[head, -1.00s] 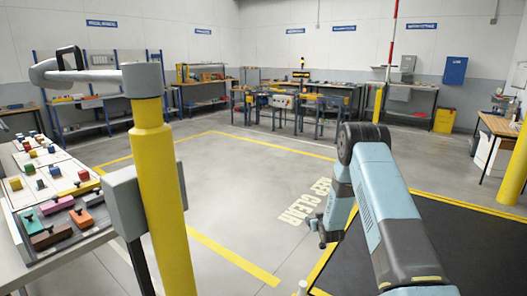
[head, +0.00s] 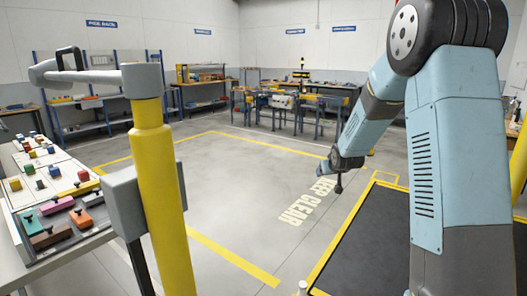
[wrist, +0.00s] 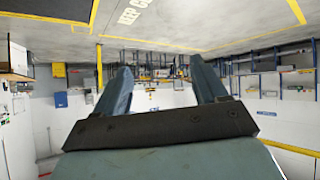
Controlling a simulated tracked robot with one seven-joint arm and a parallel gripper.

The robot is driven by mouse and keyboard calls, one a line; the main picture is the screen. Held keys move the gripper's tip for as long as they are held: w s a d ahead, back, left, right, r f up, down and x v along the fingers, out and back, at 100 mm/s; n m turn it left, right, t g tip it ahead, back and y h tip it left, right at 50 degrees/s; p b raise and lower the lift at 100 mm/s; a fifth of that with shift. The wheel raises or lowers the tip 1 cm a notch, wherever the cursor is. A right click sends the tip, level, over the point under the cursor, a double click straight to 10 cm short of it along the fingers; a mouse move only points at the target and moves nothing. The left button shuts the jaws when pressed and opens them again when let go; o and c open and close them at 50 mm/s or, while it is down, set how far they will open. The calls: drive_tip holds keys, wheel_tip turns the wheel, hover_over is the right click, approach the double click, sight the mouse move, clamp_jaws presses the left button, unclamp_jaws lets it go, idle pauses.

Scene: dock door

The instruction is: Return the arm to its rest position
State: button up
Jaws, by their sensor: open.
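My arm rises on the right of the head view, with its dark elbow joint near the top and the forearm sloping down to the left. My gripper (head: 337,180) hangs at the low end of the forearm, in front of the floor lettering; its fingers are small there. In the wrist view, the two blue fingers of my gripper (wrist: 163,85) stand wide apart with nothing between them. The wrist view is upside down, with the floor at the top.
A yellow post (head: 160,190) with a grey arm stands at the left. Beside it, a table (head: 75,258) bears several coloured blocks. A dark mat (head: 365,245) with yellow edging lies at the right. Open floor (head: 235,185) fills the middle; benches stand far back.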

drive_tip(key=s+r+g, duration=0.1)
drive_tip(key=s+r, duration=0.6)
drive_tip(key=s, duration=0.3)
drive_tip(key=s+r+g, duration=0.1)
drive_tip(key=s+r, duration=0.6)
drive_tip(key=s, duration=0.4)
drive_tip(key=s+a+r+m+g, duration=0.1)
drive_tip(key=s+g, duration=0.1)
drive_tip(key=s, duration=2.2)
drive_tip(key=shift+s+a+r+g, duration=0.2)
drive_tip(key=shift+s+r+g, duration=0.1)
drive_tip(key=shift+s+r, duration=0.1)
